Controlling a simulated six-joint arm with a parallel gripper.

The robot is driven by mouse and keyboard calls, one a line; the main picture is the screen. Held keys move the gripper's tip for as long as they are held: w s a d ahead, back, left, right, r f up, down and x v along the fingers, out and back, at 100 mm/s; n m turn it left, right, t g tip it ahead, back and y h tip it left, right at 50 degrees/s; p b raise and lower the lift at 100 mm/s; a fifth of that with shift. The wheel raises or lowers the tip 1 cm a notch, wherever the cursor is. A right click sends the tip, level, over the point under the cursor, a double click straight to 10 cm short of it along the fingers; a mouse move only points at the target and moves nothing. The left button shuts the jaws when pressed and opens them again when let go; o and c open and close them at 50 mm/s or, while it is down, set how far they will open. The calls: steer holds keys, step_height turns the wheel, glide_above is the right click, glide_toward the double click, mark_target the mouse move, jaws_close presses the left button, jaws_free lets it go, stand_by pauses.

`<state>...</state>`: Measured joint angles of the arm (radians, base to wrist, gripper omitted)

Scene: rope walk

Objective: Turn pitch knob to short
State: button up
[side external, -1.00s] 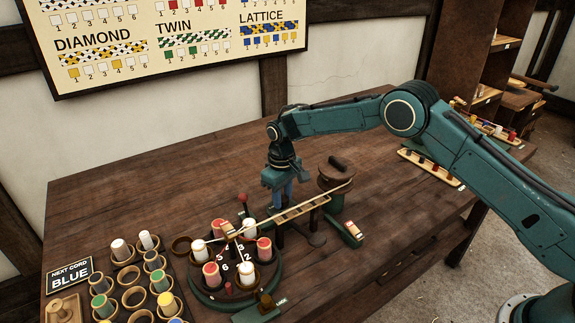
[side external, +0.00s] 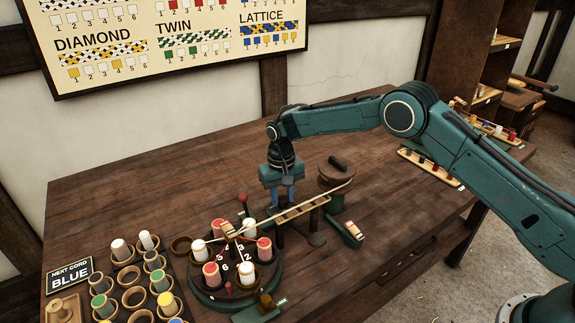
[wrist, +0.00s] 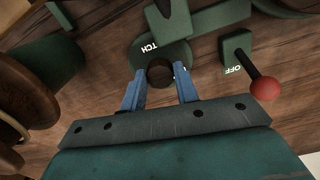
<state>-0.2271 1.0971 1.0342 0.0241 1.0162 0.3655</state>
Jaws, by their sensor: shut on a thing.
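The pitch knob (wrist: 160,76) is a small dark round knob on a green plate (wrist: 158,52) in the wrist view. White letters "TCH" show on the plate above it, and another white mark at its right is mostly hidden. My gripper (wrist: 159,70) has its two blue fingers on either side of the knob, shut on it. In the side view my gripper (side external: 283,207) points straight down at the table behind the slatted wooden rail, which hides the knob. I cannot read the knob's setting.
A red-ball lever (wrist: 264,89) marked OFF stands close right of the gripper in the wrist view. In the side view, the round bobbin carousel (side external: 207,292) is in front, a wooden drum (side external: 336,177) to the right, and a bobbin rack (side external: 180,270) at left. The table behind is clear.

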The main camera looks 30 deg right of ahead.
mark_target(282, 199)
steer(key=o, duration=0.7)
steer(key=shift+r, duration=0.1)
step_height(282, 199, up, 14)
stand_by(0.5)
